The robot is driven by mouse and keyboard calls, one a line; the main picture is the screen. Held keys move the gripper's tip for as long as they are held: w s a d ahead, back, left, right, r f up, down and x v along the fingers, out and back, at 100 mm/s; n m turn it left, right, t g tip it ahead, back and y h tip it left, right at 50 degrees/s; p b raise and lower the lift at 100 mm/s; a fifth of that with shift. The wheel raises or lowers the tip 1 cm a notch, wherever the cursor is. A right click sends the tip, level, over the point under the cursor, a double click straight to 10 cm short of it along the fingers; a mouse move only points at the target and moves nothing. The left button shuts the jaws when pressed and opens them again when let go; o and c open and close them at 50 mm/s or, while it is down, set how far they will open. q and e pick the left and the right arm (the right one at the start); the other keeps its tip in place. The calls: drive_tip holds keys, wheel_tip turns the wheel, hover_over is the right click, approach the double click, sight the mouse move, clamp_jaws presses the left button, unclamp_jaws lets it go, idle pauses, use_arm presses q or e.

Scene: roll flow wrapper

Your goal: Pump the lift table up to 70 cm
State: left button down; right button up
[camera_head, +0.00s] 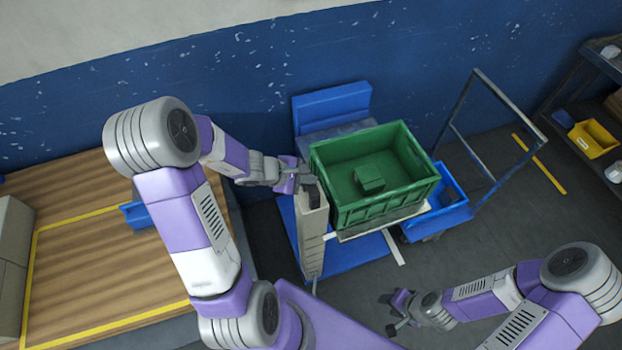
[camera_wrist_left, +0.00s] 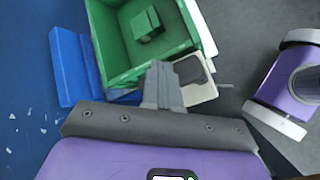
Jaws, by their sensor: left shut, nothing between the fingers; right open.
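The lift table stands in the middle of the head view, with a blue base (camera_head: 355,258) on the floor and a pale platform (camera_head: 386,222) above it. A green crate (camera_head: 352,216) with a small green block (camera_head: 369,178) inside sits on the platform; the crate also shows in the left wrist view (camera_wrist_left: 112,60). A beige upright column (camera_head: 312,238) with a dark top stands at the table's left end. My left gripper (camera_head: 307,180) is shut and empty, at the column's top; whether it touches is unclear. Its closed fingers (camera_wrist_left: 162,85) show in the wrist view. My right gripper (camera_head: 397,314) is open, low over the floor.
A wooden deck (camera_head: 100,265) with yellow lines lies at the left. A trolley with a tall grey frame (camera_head: 498,95) and a blue bin (camera_head: 447,208) stands right of the table. A yellow bin (camera_head: 594,138) sits on a shelf. The blue wall is behind.

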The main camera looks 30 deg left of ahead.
use_arm(q)
drive_tip(key=shift+r+p, duration=0.45)
drive_tip(key=shift+r, duration=0.35)
wheel_tip(320, 180, up, 5)
drive_tip(key=p, duration=0.4)
idle(0.6)
